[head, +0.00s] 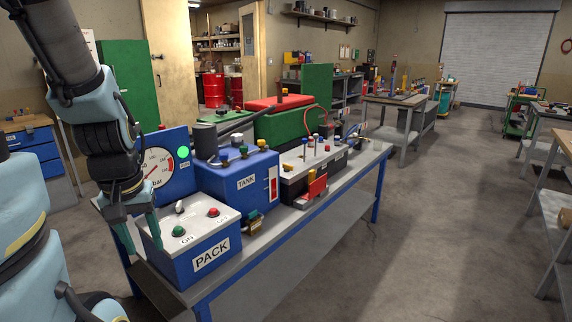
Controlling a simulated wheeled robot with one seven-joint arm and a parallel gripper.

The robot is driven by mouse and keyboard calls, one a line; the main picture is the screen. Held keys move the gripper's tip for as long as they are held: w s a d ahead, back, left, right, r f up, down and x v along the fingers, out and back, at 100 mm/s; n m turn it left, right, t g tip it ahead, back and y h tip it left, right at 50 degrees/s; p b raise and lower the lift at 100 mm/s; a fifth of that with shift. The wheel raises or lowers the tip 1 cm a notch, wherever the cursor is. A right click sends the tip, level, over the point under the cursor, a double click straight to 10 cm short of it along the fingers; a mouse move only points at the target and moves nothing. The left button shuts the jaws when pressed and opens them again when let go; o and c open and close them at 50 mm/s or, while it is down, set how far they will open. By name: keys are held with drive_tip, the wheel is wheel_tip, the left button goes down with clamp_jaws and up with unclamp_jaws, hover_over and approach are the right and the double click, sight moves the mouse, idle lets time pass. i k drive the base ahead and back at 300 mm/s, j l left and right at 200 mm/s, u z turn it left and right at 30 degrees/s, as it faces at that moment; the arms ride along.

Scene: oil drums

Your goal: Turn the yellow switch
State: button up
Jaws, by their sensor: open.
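My gripper (141,240) points down at the left end of the workbench, fingers apart and empty, by the left side of the blue PACK box (176,265). The PACK box has a green button (179,231) marked ON, a red button (213,212) and a small pale toggle (180,207) on its light top. A yellow knob (262,144) stands on the blue TANK box (246,184), beside blue and green knobs. Another small yellow-orange knob (284,90) stands on the red lid. I cannot tell which yellow part is the switch.
A blue panel with a round bar gauge (154,170) and a bright green spot (183,152) stands behind the PACK box. A grey-topped unit with coloured levers (313,160) sits further right. Open floor (440,220) lies right of the workbench.

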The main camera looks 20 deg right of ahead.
sight(287, 168)
drive_tip(key=l+u, duration=0.2)
drive_tip(key=l, duration=0.25)
drive_tip(key=k+l+u, duration=0.15)
drive_tip(key=l, duration=0.3)
drive_tip(key=k+l+u, duration=0.2)
drive_tip(key=l, duration=0.2)
drive_tip(key=l+u, duration=0.35)
drive_tip(key=l, duration=0.9)
drive_tip(key=l+u, duration=0.3)
drive_tip(key=l, duration=0.95)
drive_tip(key=i+l, duration=0.1)
drive_tip(key=l, duration=0.35)
drive_tip(key=l+u, duration=0.1)
drive_tip(key=l, duration=0.4)
drive_tip(key=i, duration=0.05)
